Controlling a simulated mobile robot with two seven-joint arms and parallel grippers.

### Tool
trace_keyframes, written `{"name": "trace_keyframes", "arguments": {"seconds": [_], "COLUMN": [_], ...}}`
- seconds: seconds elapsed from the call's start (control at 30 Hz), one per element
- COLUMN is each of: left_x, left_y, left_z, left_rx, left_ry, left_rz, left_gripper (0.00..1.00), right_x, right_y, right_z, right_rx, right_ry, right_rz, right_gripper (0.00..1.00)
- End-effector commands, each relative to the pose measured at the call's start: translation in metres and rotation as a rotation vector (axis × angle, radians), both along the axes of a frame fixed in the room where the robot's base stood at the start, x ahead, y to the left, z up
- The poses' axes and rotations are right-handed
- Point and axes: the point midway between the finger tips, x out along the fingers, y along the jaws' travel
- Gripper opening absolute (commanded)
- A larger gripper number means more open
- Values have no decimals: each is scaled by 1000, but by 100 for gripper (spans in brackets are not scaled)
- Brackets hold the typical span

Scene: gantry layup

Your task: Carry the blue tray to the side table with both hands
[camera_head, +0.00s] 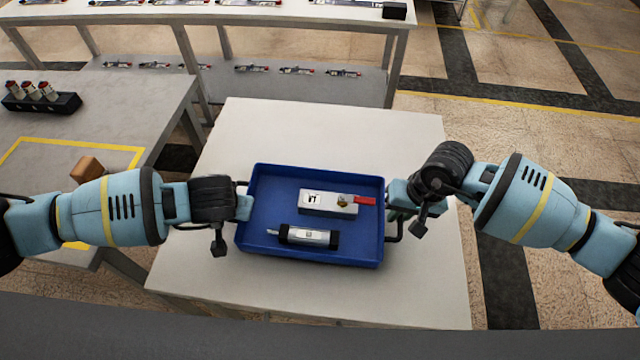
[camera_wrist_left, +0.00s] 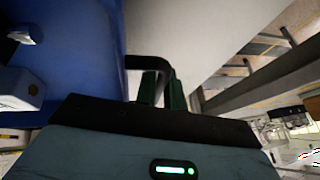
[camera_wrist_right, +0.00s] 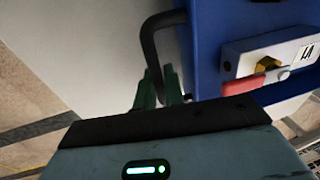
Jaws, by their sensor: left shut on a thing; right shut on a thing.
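The blue tray (camera_head: 270,180) is over the white side table (camera_head: 290,125) in the head view; I cannot tell whether it touches the top. In it lie a white box-shaped part with a red lever (camera_head: 328,202) and a silver-and-black cylinder (camera_head: 304,236). My left gripper (camera_head: 243,205) is shut on the tray's left handle, which shows in the left wrist view (camera_wrist_left: 163,70). My right gripper (camera_head: 392,210) is shut on the right handle, which shows in the right wrist view (camera_wrist_right: 150,40). The fingertips are partly hidden in the head view.
A grey table (camera_head: 120,110) with yellow tape stands at the left, holding a black block with several fittings (camera_head: 40,98) and a brown block (camera_head: 87,168). A long white bench (camera_head: 300,18) with a lower shelf stands behind. Open floor lies at the right.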

Motion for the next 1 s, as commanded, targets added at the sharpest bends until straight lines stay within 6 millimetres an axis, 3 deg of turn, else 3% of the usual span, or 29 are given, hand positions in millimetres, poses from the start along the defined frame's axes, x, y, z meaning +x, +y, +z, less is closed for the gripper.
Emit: {"name": "trace_keyframes", "arguments": {"seconds": [0.3,0.33,0.5,1.0], "left_x": [1,0,0,0], "left_y": [1,1,0,0], "left_z": [-13,-13,-13,-12], "left_rx": [1,1,0,-1], "left_ry": [-3,-1,-1,-1], "left_rz": [2,3,1,1], "left_gripper": [0,13,32,32], "right_x": [1,0,0,0], "right_y": [0,0,0,0], "right_z": [-13,-13,-13,-13], "right_rx": [1,-1,0,0], "right_ry": [-2,-1,-1,-1], "right_rz": [-1,-1,-1,0], "right_gripper": [0,13,32,32]}}
